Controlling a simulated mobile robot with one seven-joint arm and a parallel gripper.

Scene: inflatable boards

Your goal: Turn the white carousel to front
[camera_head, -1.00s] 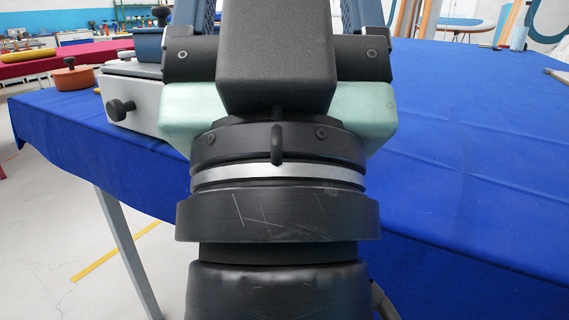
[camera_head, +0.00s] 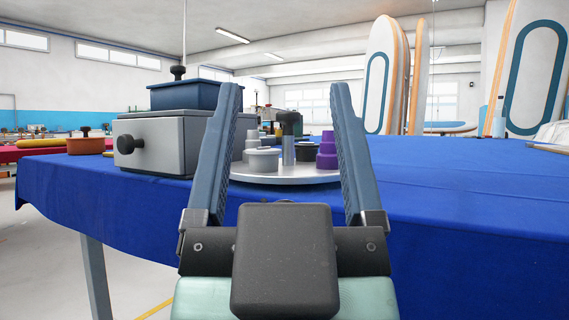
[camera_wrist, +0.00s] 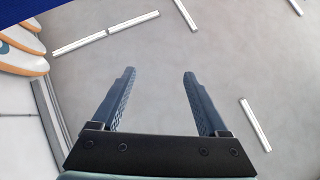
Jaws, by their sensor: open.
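The white carousel (camera_head: 285,178) is a round, pale turntable on the blue-covered table, seen between my fingers in the head view. The fingers overlap the carousel's left and right edges in the picture; I cannot tell the gap. In the wrist view my gripper (camera_wrist: 160,72) is open against the ceiling.
A grey drawer box (camera_head: 165,145) with a black knob stands left of the carousel, with a blue lidded container (camera_head: 196,94) on top. An orange pot (camera_head: 86,144) stands further left. The blue tablecloth (camera_head: 440,185) is clear at right. Inflatable boards (camera_head: 384,75) stand behind.

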